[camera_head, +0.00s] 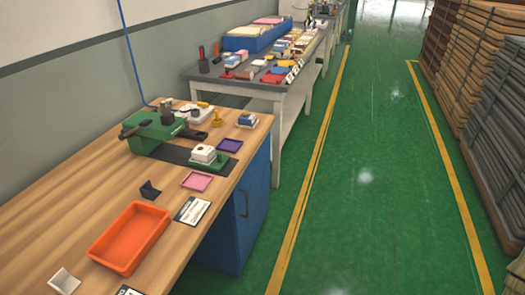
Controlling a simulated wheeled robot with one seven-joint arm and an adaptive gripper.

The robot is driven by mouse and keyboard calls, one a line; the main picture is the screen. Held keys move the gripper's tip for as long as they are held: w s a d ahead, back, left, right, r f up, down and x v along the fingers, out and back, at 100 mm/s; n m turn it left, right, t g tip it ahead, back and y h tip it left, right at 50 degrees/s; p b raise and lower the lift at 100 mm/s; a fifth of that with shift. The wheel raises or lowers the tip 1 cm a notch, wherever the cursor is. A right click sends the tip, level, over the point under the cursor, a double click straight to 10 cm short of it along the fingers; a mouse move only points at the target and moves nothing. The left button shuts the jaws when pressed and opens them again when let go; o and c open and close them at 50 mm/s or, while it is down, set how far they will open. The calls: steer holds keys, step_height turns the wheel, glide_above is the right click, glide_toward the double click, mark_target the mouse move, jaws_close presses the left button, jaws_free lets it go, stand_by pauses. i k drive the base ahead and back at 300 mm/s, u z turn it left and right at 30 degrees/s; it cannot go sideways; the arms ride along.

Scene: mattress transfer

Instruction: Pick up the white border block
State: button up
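I cannot tell for certain which thing is the white border block. A small pale square piece with a white border (64,281) lies at the near left of the wooden workbench (60,225). A white block (203,154) sits on a dark base farther back, beside a small green part (222,161). A white and blue block (247,120) stands near the bench's far right corner. My gripper is not in view.
An orange tray (130,238), a pink tray (197,181), a purple tray (229,145) and a green machine (152,132) occupy the workbench. A grey table (245,86) with many items stands beyond. The green floor (370,200) is clear; stacked goods (480,60) line the right.

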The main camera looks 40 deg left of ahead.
mark_target(205, 155)
steer(key=z, duration=0.25)
steer(key=i, duration=3.05)
steer(key=u, duration=3.9)
